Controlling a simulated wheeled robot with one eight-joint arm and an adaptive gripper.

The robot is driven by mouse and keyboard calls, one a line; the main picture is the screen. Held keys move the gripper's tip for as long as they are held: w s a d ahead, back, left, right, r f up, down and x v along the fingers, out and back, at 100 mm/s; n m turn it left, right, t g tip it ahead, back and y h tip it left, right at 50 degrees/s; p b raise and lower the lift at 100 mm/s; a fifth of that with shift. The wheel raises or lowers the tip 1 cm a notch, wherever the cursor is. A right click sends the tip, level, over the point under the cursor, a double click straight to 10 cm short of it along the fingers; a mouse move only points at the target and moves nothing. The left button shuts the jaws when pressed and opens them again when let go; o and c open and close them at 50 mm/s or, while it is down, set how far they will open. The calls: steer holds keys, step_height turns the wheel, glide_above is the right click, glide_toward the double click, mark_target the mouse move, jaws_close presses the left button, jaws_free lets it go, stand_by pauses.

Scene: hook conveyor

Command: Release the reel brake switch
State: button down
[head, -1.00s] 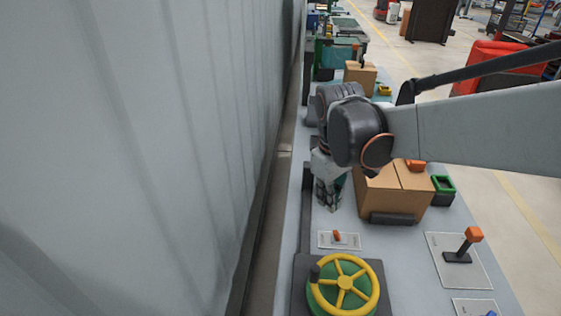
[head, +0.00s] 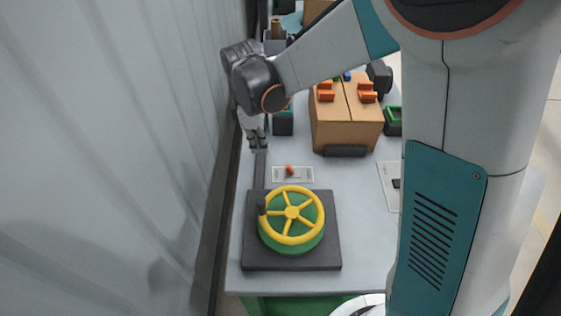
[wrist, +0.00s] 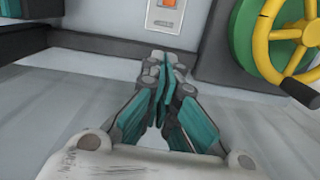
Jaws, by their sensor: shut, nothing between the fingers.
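A small orange switch (head: 289,169) sits on a white labelled plate (head: 306,175) on the grey bench, just behind the reel. The green reel with its yellow spoked wheel (head: 292,212) and dark crank knob stands on a dark base in front of it. My gripper (head: 258,148) is shut and empty, above and to the left of the switch plate, apart from it. In the wrist view the shut fingers (wrist: 161,65) point toward the plate, where the orange switch (wrist: 169,3) shows at the top edge, partly cut off.
A cardboard box (head: 344,125) with orange pieces on top stands behind the switch to the right. A green-rimmed bin (head: 394,122) is beside it. A grey corrugated wall (head: 110,150) runs close along the left. Bare bench lies right of the reel.

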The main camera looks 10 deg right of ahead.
mark_target(265, 175)
steer(key=shift+a+f, duration=0.15)
steer(key=shift+f, duration=0.05)
steer(key=f+b, duration=0.1)
steer(key=f, duration=0.2)
steer(key=f+b, duration=0.1)
steer(key=f, duration=0.2)
steer(key=f+b, duration=0.2)
steer(key=f, duration=0.2)
steer(key=shift+d+f, duration=0.1)
steer(key=shift+d, duration=0.3)
steer(key=d, duration=0.1)
steer(key=d+r, duration=0.1)
steer(key=d, duration=0.1)
steer(key=shift+s+r, duration=0.25)
steer(key=shift+s, duration=0.15)
steer(key=shift+d+r+b, duration=0.2)
steer(key=shift+d+b, duration=0.15)
